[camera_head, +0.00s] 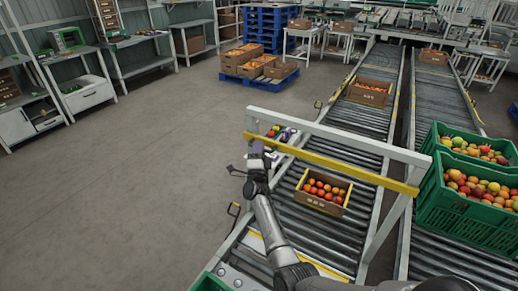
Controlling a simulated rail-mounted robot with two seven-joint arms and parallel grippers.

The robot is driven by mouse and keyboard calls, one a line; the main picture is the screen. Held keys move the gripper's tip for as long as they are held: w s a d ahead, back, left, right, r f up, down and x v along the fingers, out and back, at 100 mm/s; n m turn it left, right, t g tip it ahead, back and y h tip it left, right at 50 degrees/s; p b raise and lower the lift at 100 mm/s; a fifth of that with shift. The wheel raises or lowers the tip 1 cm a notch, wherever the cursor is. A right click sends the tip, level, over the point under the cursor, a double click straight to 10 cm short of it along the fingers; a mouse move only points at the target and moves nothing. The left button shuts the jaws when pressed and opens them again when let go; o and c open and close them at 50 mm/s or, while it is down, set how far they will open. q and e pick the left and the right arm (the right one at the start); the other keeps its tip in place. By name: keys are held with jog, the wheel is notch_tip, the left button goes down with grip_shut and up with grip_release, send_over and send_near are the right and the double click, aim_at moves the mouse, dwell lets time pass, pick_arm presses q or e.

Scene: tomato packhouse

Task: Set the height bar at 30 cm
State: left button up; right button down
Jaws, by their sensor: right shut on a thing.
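The yellow height bar (330,166) spans the roller conveyor, below the white top beam of a gantry frame (340,135). It slopes down to the right in the picture. My right gripper (257,150) is at the bar's left end, beside the frame's left post, and is shut on the bar there. The exact contact is small and partly hidden by the gripper. I cannot read any height scale. My left gripper is not in view.
A cardboard box of tomatoes (322,191) stands on the rollers just in front of the bar. Another box (369,92) is farther up the conveyor. Green crates (460,211) of tomatoes stand at the right. The floor (130,170) at the left is clear.

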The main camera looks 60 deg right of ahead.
notch_tip(320, 180, down, 20)
jog(key=b, duration=1.6)
jog(key=c, duration=1.5)
grip_release()
jog(key=shift+o, duration=0.2)
jog(key=shift+a, duration=0.1)
jog(key=p+v, duration=0.2)
jog(key=v, duration=1.1)
jog(key=shift+a+f, duration=0.15)
jog(key=shift+a, duration=0.15)
jog(key=shift+s, duration=0.15)
